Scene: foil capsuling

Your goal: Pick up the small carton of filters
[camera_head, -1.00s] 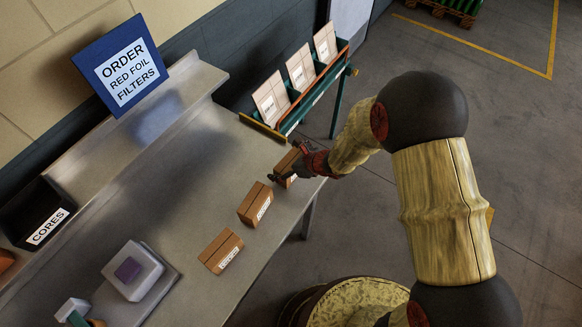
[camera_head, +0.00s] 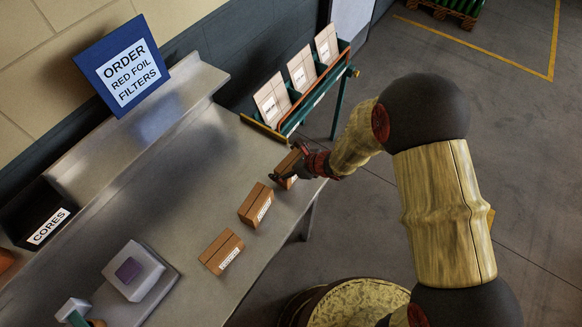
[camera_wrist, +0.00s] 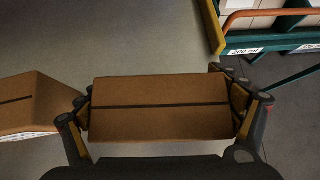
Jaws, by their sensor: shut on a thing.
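Three small brown cartons stand in a row along the right edge of the grey bench. My gripper (camera_head: 297,165) is at the farthest carton (camera_head: 285,170), nearest the green rack. In the wrist view, my gripper (camera_wrist: 163,110) is shut on this carton (camera_wrist: 160,92), one finger against each end. Its top with a dark tape line faces the camera. I cannot tell whether it is clear of the bench. The middle carton (camera_head: 256,204) and the nearest carton (camera_head: 222,251) stand apart from it, labels on their sides. The held carton's label is hidden.
A green rack (camera_head: 318,88) with several pale packs stands beyond the bench end. A blue sign (camera_head: 124,66) reads "ORDER RED FOIL FILTERS". A black bin (camera_head: 34,212) marked "CORES" and a pale device (camera_head: 133,273) are at left. The bench middle (camera_head: 170,190) is clear.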

